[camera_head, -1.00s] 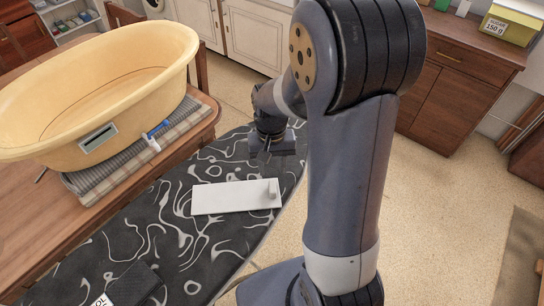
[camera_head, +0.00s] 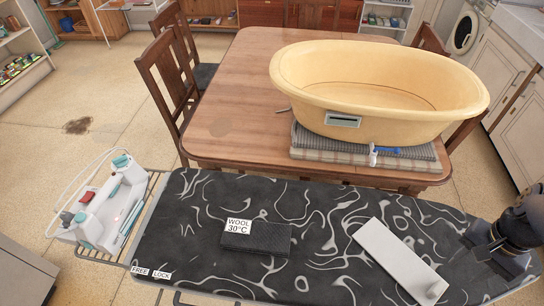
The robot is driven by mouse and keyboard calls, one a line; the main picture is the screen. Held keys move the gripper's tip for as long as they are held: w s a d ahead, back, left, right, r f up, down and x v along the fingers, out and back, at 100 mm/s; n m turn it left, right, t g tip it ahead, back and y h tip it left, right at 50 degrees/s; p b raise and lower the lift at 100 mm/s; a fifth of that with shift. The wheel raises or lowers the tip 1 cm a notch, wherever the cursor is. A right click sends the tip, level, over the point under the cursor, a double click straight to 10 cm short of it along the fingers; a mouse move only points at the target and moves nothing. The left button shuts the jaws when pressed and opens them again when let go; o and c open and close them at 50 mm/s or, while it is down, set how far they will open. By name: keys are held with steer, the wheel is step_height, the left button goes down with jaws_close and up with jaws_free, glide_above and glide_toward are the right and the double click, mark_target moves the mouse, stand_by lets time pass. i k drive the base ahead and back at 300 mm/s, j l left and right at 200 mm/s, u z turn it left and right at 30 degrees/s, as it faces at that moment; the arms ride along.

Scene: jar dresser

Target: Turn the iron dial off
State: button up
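A white iron unit with teal parts (camera_head: 112,205) sits on the wire rest (camera_head: 100,258) at the left end of the ironing board. A small red part (camera_head: 86,197) and teal round parts show on it; which of them is the dial I cannot tell. My gripper (camera_head: 500,262) is at the far right, low over the right end of the board and far from the iron. It is partly cut by my arm and dark against the cover, so its fingers do not show clearly. I see nothing held in it.
The patterned ironing board (camera_head: 190,225) carries a dark folded cloth (camera_head: 256,240) with a WOOL 30°C tag and a white plate (camera_head: 392,255) with a small knob. FREE and LOCK labels mark its left end. Behind stands a wooden table (camera_head: 240,110) with a yellow tub (camera_head: 375,95).

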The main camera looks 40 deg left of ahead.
mark_target(121, 162)
steer(key=u, duration=3)
